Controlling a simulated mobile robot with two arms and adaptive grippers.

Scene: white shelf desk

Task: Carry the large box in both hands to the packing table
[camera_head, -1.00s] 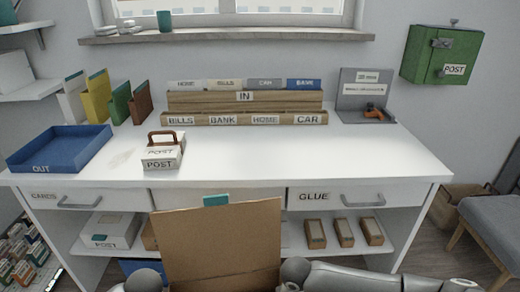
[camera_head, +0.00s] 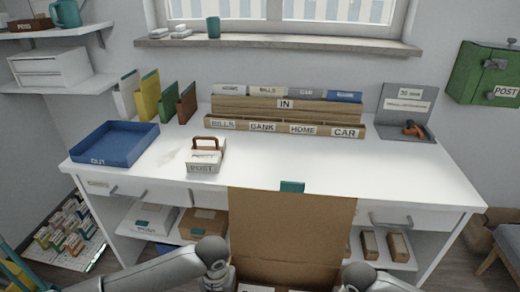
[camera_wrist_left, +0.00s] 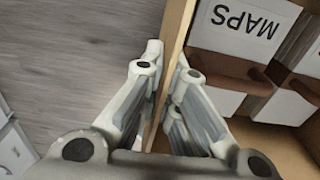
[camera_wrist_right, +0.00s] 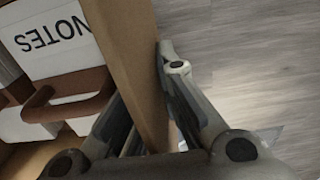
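The large brown cardboard box (camera_head: 290,222) is in front of the white desk in the head view, its top open and its near part cut off below. My left gripper (camera_wrist_left: 163,75) is shut on one wall of the box (camera_wrist_left: 172,45), one finger inside and one outside. My right gripper (camera_wrist_right: 150,85) is shut on another wall of the box (camera_wrist_right: 128,40) in the same way. A MAPS carton (camera_wrist_left: 245,25) and a NOTES carton (camera_wrist_right: 50,40) show inside. In the head view the fingertips are hidden. I cannot tell which surface is the packing table.
A small rack (camera_head: 70,230) stands on the floor at left.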

